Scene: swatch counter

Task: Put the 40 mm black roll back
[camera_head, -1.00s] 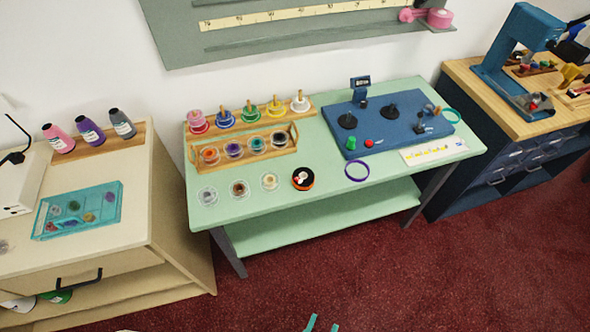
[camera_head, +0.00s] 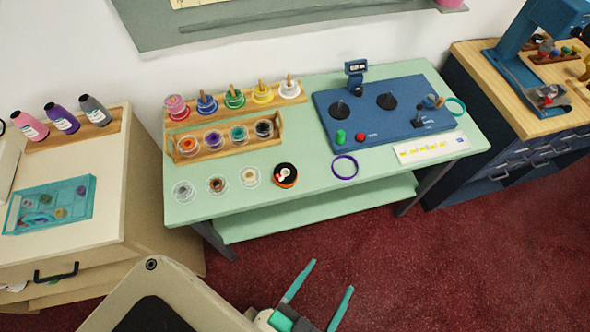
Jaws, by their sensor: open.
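A black roll (camera_head: 264,128) sits at the right end of the low wooden rack (camera_head: 187,153) on the mint green table. Its width cannot be read at this scale. A round black thing with an orange rim (camera_head: 286,175) lies in front of the rack, with something white and red on top; I cannot tell whether it is a roll. My gripper (camera_head: 331,275) is open and empty, with teal fingers apart. It shows at the bottom of the view, over the red floor in front of the table, well short of the rolls.
Grey (camera_head: 184,190), brown (camera_head: 216,185) and cream (camera_head: 250,177) rolls lie along the front. A pegged wooden stand (camera_head: 298,98) with coloured rolls is behind. A blue board (camera_head: 350,115), purple ring (camera_head: 344,167) and white card (camera_head: 430,149) take the right side. Bare tabletop lies between.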

